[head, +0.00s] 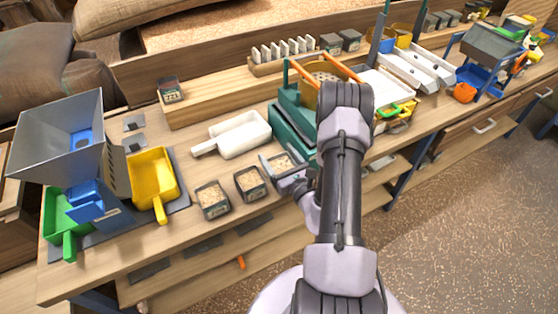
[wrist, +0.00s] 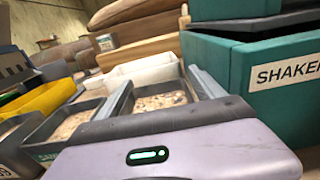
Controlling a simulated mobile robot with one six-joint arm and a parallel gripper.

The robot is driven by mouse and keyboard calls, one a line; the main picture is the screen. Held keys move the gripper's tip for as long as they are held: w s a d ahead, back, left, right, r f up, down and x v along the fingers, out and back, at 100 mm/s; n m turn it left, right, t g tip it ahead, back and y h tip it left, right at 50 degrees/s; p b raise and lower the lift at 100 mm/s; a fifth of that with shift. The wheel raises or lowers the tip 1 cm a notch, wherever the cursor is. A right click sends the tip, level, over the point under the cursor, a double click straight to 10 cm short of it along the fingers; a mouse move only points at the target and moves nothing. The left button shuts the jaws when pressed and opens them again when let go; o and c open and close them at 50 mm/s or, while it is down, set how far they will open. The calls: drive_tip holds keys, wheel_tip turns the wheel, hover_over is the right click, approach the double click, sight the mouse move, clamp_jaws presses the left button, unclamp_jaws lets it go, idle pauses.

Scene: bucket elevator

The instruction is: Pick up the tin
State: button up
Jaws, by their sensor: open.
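Three open grey tins of pale, grain-like flakes stand in a row on the bench: a left tin (head: 212,200), a middle tin (head: 249,184) and a right tin (head: 281,160). My gripper (head: 282,165) is at the right tin, beside the teal shaker. In the wrist view my gripper (wrist: 160,80) is open, with one finger on each side of the right tin (wrist: 160,102). Its near side is hidden behind my gripper body. I cannot tell whether the fingers touch it. The middle tin (wrist: 74,122) is just left of the left finger.
The teal shaker (wrist: 285,105) stands close on the right. A white scoop (head: 238,134) lies behind the tins. A yellow scoop (head: 152,180) and a grey hopper (head: 60,130) are at the left. Another tin (head: 171,90) sits on the raised wooden ledge.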

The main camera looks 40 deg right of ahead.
drive_tip(key=shift+w, duration=0.15)
drive_tip(key=shift+s+a+r, duration=0.2)
drive_tip(key=shift+s+a, duration=0.05)
drive_tip(key=shift+s, duration=0.05)
drive_tip(key=shift+c, duration=0.2)
drive_tip(key=shift+s, duration=0.15)
drive_tip(key=c, duration=1.4)
